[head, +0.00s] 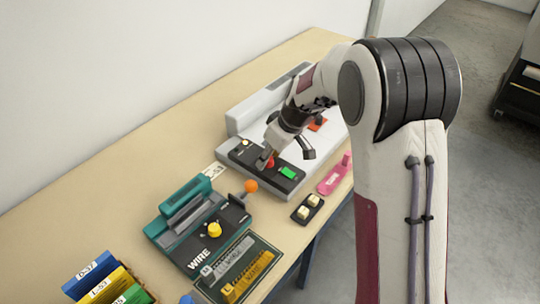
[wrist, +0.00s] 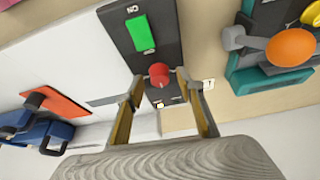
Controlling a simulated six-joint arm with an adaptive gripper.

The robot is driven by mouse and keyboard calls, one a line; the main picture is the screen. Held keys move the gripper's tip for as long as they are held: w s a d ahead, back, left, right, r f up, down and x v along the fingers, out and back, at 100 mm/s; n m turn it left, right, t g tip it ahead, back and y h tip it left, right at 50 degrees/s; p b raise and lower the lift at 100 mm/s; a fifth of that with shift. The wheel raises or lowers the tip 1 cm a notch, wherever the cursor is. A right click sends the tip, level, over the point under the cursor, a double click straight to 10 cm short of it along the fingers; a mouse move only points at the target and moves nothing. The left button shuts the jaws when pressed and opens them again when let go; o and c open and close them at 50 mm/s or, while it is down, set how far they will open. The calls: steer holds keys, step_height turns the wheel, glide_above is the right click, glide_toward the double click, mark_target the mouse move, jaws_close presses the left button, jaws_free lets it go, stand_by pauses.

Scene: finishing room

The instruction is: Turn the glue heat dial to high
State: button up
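The white machine (head: 240,117) has a black control panel (head: 236,158) along its front. A red knob (head: 271,162) is on the panel; it also shows in the wrist view (wrist: 158,72). I cannot read a label or setting on it. A green switch (head: 289,172) sits to its right, and a cream knob (head: 246,143) near the panel's left end. In the wrist view the green switch (wrist: 140,33) is marked ON. My gripper (wrist: 160,88) is open, pointing down at the panel, with its fingertips either side of the red knob. I see no clear contact.
A teal wire binder (head: 190,212) with an orange-knobbed lever (head: 251,186) stands to the left. A small black block with cream buttons (head: 307,209) and a pink tool (head: 335,177) lie near the table edge. An orange piece (head: 317,124) is on the machine.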

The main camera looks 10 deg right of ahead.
steer(key=shift+c, duration=0.5)
jaws_close()
steer(key=shift+m, duration=0.6)
steer(key=shift+s+a+m+t+h, duration=0.15)
steer(key=shift+m+h, duration=0.35)
steer(key=shift+m, duration=0.65)
steer(key=shift+w+m+t+h, duration=0.1)
steer(key=shift+m+t+h, duration=0.3)
steer(key=shift+m, duration=0.75)
steer(key=shift+m+h, duration=0.3)
steer(key=shift+m, duration=0.1)
steer(key=shift+a+f+m+g+h, duration=0.15)
steer(key=shift+m+h, duration=0.4)
steer(key=shift+m, duration=0.95)
steer(key=shift+a+r+m+g+h, duration=0.1)
steer(key=shift+m+h, duration=0.45)
steer(key=shift+m, duration=0.95)
steer(key=shift+s+f+m, duration=0.1)
steer(key=shift+m, duration=0.4)
